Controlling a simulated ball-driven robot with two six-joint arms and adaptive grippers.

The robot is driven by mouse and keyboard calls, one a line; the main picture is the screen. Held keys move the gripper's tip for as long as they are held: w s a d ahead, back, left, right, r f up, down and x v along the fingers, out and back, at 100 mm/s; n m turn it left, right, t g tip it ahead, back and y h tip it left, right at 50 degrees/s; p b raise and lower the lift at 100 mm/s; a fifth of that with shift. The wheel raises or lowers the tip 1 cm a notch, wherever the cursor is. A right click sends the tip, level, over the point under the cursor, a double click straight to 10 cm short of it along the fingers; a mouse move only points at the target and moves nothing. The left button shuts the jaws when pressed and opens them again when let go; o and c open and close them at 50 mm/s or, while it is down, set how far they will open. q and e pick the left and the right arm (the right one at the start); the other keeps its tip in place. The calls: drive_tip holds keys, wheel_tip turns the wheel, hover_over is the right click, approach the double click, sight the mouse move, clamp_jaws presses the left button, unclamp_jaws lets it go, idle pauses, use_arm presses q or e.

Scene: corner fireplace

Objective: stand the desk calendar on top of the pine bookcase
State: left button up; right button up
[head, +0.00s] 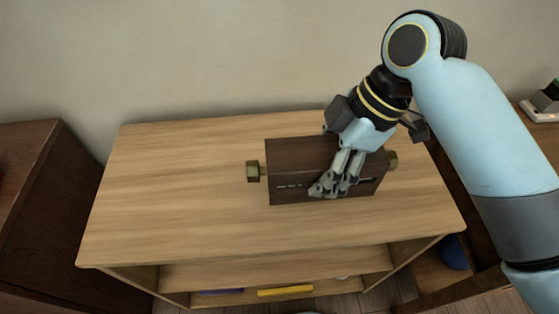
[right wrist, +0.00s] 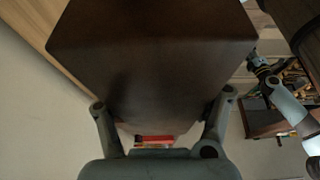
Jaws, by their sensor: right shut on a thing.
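The desk calendar (head: 300,158) is a dark wooden block with a brass-coloured knob on each side and small slots along its front. My right gripper (head: 335,188) is shut on it, and its fingers cover part of the front. The calendar is over the right middle of the pine bookcase's pale top (head: 180,190). I cannot tell whether its base touches the wood. In the right wrist view the calendar's dark face (right wrist: 150,50) fills the space between the fingers (right wrist: 163,112). A pale arm, seemingly my left, shows at the right there; its gripper (right wrist: 262,66) is too small to read.
The bookcase top is otherwise bare, with free room on the left. A yellow item (head: 285,292) and a purple item (head: 221,292) lie on a lower shelf. Dark wooden furniture (head: 35,190) stands to the left. The wall is close behind.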

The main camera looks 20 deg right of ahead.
drive_tip(key=w+a+f, duration=0.1)
drive_tip(key=w, duration=0.1)
drive_tip(key=w+a+f, duration=0.1)
drive_tip(key=w+f, duration=0.1)
drive_tip(key=w+a+f, duration=0.1)
drive_tip(key=w, duration=0.2)
drive_tip(key=shift+a+f+b, duration=0.1)
drive_tip(key=shift+f+b, duration=0.15)
drive_tip(key=shift+b, duration=0.05)
drive_tip(key=shift+f, duration=2)
drive_tip(key=shift+f, duration=0.1)
drive_tip(key=o, duration=1.4)
drive_tip(key=v, duration=1.2)
drive_tip(key=shift+p, duration=0.35)
